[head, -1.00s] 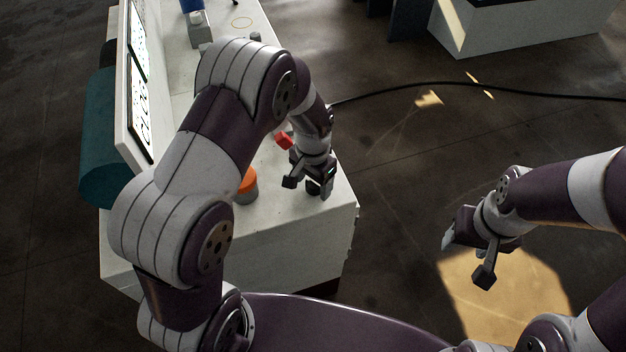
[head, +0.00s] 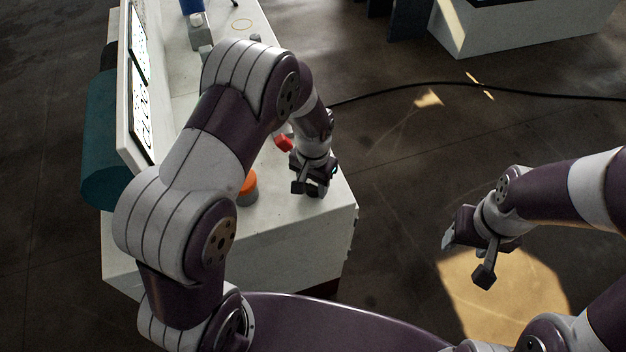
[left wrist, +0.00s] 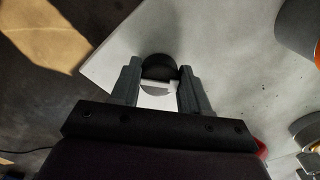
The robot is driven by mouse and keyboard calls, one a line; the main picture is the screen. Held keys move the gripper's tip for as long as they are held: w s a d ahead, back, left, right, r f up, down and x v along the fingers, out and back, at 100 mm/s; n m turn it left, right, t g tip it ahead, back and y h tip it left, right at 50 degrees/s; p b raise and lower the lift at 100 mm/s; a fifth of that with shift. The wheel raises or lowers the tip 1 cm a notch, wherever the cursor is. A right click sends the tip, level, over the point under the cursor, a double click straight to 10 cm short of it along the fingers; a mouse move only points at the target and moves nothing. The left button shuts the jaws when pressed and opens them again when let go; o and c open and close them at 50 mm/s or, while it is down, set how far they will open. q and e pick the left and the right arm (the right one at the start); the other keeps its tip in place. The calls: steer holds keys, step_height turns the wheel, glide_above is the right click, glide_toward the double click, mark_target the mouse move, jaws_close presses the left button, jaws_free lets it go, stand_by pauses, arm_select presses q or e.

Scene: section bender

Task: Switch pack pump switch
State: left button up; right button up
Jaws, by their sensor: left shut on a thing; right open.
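The pack pump switch appears to be the dark round knob (left wrist: 158,68) with a pale bar across it, near the corner of the white console top in the left wrist view. My left gripper (left wrist: 160,84) has one finger on each side of this knob and is shut on it. In the head view, my left gripper (head: 311,189) points down at the console's near right corner and mostly hides the knob. My right gripper (head: 466,258) is open and empty, out over the floor to the right of the console.
An orange-topped round control (head: 248,184) and a red part (head: 283,144) stand on the console (head: 290,230) near my left arm. An upright panel with displays (head: 140,100) lines its left side. A black cable (head: 450,84) crosses the floor.

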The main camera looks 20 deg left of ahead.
mark_target(315, 186)
arm_select(q)
steer(key=n+p, duration=0.2)
steer(key=n, duration=0.3)
steer(key=shift+d+r+n, duration=0.1)
steer(key=shift+r+n, duration=0.05)
steer(key=shift+n, duration=0.15)
steer(key=shift+n+p, duration=0.6)
steer(key=shift+n, duration=1.5)
steer(key=o, duration=1.1)
steer(key=shift+c, duration=0.2)
step_height(315, 186, up, 12)
steer(key=shift+r, duration=0.25)
